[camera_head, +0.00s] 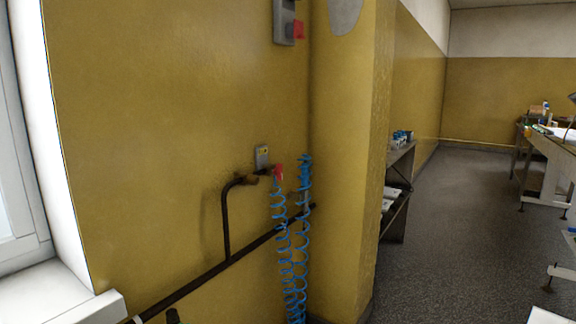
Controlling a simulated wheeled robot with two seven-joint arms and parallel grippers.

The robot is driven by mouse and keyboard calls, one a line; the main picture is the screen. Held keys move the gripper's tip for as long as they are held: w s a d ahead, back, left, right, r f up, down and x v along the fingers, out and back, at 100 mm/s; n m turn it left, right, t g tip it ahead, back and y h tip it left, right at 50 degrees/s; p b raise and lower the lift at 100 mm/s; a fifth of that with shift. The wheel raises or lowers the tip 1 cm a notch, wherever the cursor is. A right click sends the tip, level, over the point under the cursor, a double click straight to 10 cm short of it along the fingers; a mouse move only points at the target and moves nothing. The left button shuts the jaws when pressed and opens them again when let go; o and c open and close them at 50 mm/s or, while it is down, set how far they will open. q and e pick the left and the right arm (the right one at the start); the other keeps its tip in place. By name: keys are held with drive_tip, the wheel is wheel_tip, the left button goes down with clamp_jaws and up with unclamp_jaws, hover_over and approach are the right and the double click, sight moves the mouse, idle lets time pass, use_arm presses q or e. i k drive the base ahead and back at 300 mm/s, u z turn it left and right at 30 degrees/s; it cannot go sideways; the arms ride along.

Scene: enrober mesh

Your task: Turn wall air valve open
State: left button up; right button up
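The wall air valve (262,177) sits on the yellow wall, at the top end of a bent dark pipe (227,225). A small red part (278,172) shows at its right end; I cannot tell how its handle is turned. A blue coiled hose (285,245) hangs down from the red part, and a second blue coil hangs beside it. A small grey plate with a yellow mark (262,157) is on the wall just above the valve. Neither of my grippers is in view.
A long dark pipe (195,285) slopes along the wall below the valve. A grey box with a red switch (288,25) is higher up. A yellow pillar (345,170) stands right of the hoses. A shelf (398,195) and workbenches (550,150) stand farther right, with open floor (460,220) between.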

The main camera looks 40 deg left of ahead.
sight(277, 171)
drive_tip(key=u, duration=0.9)
drive_tip(key=i, duration=1.05)
drive_tip(key=u, duration=1.1)
